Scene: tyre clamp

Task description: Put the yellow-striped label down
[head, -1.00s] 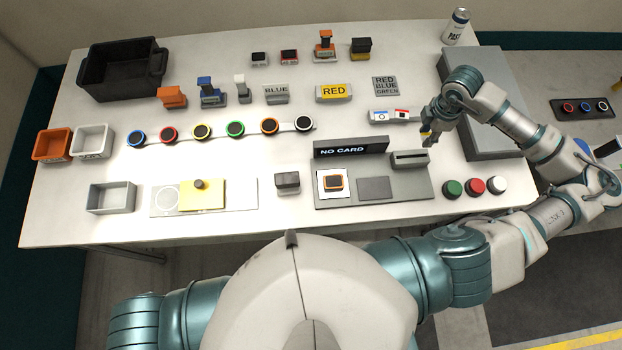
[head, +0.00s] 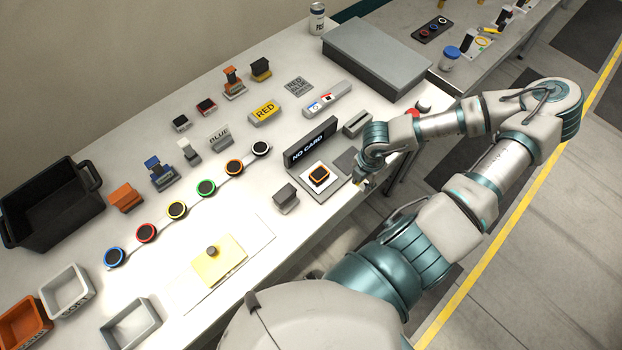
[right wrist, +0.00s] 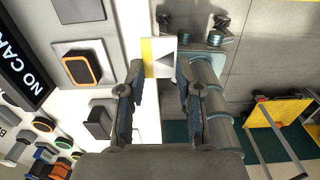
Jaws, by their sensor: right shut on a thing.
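The yellow-striped label (right wrist: 160,57) is a small white piece with a yellow stripe at its left and a grey triangle. In the right wrist view it sits between the fingertips of my right gripper (right wrist: 159,72), which is shut on it. In the head view my right gripper (head: 362,184) points down near the table's front edge, just right of the grey pad beside the NO CARD sign (head: 311,143). The label is small and partly hidden there. Whether it touches the table cannot be told. My left gripper is out of view.
The orange-framed black piece (head: 319,175) on its white plate and a dark grey block (head: 285,198) stand close left of the gripper. A grey slotted block (head: 357,123) stands behind. The yellow plate with a knob (head: 220,262) lies further left. Floor shows beyond the front edge.

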